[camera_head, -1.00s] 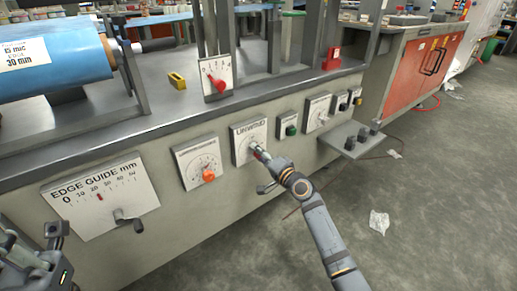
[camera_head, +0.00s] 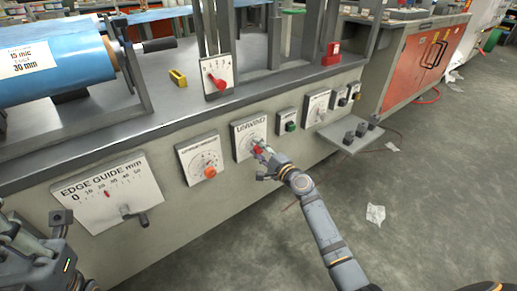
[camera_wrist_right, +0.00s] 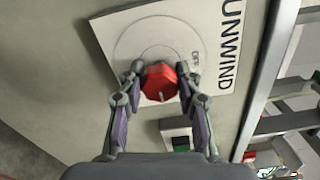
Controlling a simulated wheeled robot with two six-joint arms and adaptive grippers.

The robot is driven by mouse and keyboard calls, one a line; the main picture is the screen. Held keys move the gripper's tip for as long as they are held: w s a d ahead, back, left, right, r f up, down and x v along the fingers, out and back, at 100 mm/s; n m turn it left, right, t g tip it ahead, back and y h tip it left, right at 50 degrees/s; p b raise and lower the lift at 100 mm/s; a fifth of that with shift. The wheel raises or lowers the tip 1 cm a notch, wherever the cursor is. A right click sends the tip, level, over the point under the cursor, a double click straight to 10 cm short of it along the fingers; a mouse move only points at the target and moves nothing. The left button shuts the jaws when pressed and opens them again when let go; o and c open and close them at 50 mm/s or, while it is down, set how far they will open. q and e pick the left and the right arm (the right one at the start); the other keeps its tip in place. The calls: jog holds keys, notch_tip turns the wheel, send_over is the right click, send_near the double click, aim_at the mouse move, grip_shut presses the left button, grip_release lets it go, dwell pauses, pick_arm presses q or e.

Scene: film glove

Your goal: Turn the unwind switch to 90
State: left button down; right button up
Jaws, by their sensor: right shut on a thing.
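The unwind switch is a red knob (camera_wrist_right: 160,84) with a pale pointer line, on a white plate (camera_wrist_right: 120,35) marked UNWIND. In the right wrist view, the two fingers of my right gripper (camera_wrist_right: 158,88) are closed on the knob from both sides. In the head view, the unwind plate (camera_head: 241,138) is on the machine's front, with my right gripper (camera_head: 262,155) at its lower right part, and the knob shows small and red. The scale numbers are mostly hidden or too small to read. My left gripper (camera_head: 45,245) is at the lower left edge, its fingers unclear.
Left of the unwind plate is a dial with an orange knob (camera_head: 210,172). To its right are a green button (camera_head: 291,126) and another dial plate (camera_head: 317,106). A small shelf (camera_head: 345,140) juts out farther right. An edge guide panel (camera_head: 105,190) is at left.

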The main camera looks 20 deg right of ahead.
dwell(0.3)
jog(key=o, duration=1.2)
jog(key=v, duration=1.2)
